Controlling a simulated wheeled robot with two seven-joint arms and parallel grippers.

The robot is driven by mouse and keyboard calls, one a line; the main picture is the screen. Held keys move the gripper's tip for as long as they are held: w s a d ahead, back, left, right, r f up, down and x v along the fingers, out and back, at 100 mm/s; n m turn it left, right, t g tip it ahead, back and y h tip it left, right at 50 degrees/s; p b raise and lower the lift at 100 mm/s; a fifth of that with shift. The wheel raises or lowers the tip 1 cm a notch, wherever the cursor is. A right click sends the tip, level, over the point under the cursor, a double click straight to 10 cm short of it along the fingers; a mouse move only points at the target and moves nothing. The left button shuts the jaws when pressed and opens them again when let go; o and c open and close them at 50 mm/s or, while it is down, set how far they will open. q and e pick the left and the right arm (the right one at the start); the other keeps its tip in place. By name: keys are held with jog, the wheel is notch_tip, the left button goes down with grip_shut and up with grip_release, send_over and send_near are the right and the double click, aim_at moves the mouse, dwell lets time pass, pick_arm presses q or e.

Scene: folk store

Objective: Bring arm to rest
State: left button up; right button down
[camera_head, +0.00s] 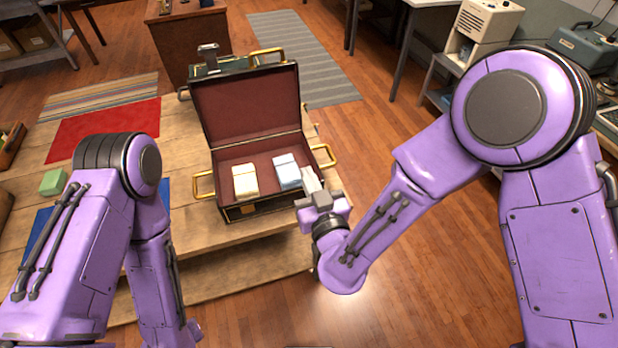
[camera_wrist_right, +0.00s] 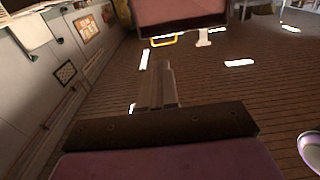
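My right arm reaches in from the right in the head view. My right gripper (camera_head: 311,186) is beside the front right corner of the open suitcase (camera_head: 270,206). Its fingers look closed together with nothing between them; they also show in the right wrist view (camera_wrist_right: 158,84), pointing over the floor. My left arm (camera_head: 135,215) hangs bent at the left, and its gripper is out of view. Inside the suitcase lie a cream-and-yellow bundle (camera_head: 245,180) and a white-and-blue bundle (camera_head: 287,171), side by side. The suitcase lid (camera_head: 247,103) stands up.
The suitcase stands on a low wooden platform (camera_head: 190,135). Open wooden floor (camera_head: 400,262) is right of the platform.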

dwell(0.4)
jog(key=s+d+f+m+g+h+b, duration=0.2)
jog(key=s+d+f+m+g+h, duration=0.15)
jog(key=d+f, duration=0.7)
jog(key=s+d+f+m+g+h+b, duration=0.25)
jog(key=s+d+f+m+g, duration=0.35)
jog(key=f, duration=0.8)
jog(key=s+d+f+g+h+b, duration=0.3)
jog(key=s+d+f+g+b, duration=0.1)
jog(key=s+d+f, duration=0.8)
jog(key=s+d+m, duration=0.1)
jog(key=s, duration=0.2)
jog(key=shift+s+d+f+b, duration=0.2)
jog(key=shift+s+d+b, duration=0.05)
jog(key=shift+s+b, duration=0.1)
